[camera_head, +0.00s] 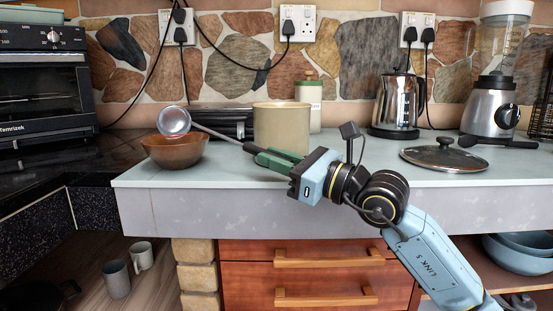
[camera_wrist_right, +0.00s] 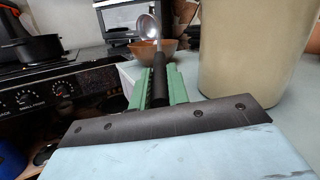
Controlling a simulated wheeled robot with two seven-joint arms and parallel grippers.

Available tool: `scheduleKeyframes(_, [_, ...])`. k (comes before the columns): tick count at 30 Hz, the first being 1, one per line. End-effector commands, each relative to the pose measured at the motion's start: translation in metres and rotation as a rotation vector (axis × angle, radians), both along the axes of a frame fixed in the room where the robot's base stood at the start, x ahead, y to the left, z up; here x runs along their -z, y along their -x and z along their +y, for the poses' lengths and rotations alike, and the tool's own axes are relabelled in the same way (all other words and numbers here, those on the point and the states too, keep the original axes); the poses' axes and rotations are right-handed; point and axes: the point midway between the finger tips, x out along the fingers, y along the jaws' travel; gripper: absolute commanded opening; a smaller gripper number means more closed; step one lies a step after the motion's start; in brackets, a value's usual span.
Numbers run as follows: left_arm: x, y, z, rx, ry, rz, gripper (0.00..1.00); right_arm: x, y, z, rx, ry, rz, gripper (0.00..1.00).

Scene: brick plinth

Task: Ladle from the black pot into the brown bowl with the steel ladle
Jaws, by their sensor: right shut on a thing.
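The steel ladle (camera_head: 174,121) has its round head above the left rim of the brown bowl (camera_head: 172,153), with its face turned toward the head camera; I cannot tell whether it holds anything. Its shaft slopes down right to a black handle, which also shows in the right wrist view (camera_wrist_right: 158,88). My right gripper (camera_head: 268,157) is shut on that handle, its green fingers on either side. The bowl stands upright at the counter's left end. A black pot (camera_wrist_right: 32,47) sits on a stove in the right wrist view; its contents are hidden. My left gripper is not in view.
A large beige pot (camera_head: 281,130) stands close behind my right gripper. A kettle (camera_head: 396,102), a blender (camera_head: 494,95) and a glass lid (camera_head: 444,157) are on the right of the counter (camera_head: 180,206). A toaster oven (camera_head: 45,84) is at the left. Two mugs are low left.

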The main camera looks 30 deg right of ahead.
Motion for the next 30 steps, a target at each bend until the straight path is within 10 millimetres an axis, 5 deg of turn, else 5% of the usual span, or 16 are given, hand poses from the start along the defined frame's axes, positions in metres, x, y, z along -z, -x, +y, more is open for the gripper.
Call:
scheduleKeyframes(5, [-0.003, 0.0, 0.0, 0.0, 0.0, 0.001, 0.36, -0.004, 0.0, 0.0, 0.0, 0.0, -0.002, 0.0])
scheduleKeyframes(18, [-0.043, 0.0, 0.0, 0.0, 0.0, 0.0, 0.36, -0.051, 0.0, 0.0, 0.0, -0.001, -0.002, 0.0])
scheduleKeyframes(30, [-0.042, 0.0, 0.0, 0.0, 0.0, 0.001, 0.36, -0.05, 0.0, 0.0, 0.0, 0.0, -0.001, 0.0])
